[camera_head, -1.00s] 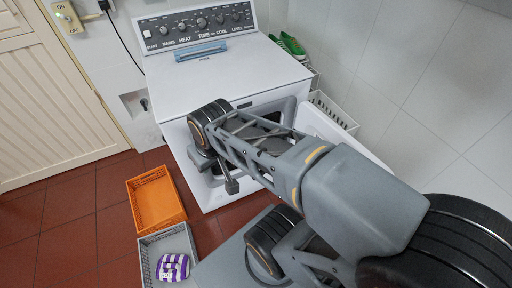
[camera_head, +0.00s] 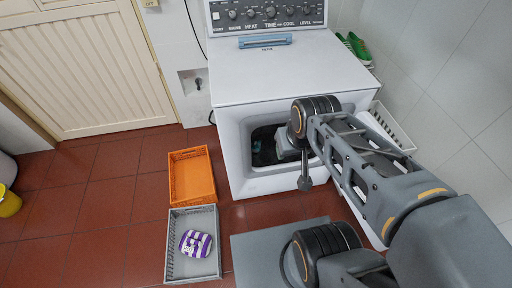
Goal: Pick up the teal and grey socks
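The white front-loading machine (camera_head: 345,100) stands at the back with its front opening uncovered. Inside the dark opening, a small teal patch (camera_head: 257,147) shows at the left; it may be part of the teal and grey socks, but it is too small to tell. My arm reaches in from the lower right, and my gripper (camera_head: 286,145) appears as a grey shape at the opening, partly hidden by the wrist. Its fingers cannot be made out, nor whether it touches anything.
An orange crate (camera_head: 192,152) and a grey crate (camera_head: 173,270) holding a purple-and-white striped cloth (camera_head: 196,243) stand on the red tiles at left. A white basket (camera_head: 392,127) and green shoes (camera_head: 359,47) are right of the machine. A yellow bucket (camera_head: 8,204) is far left.

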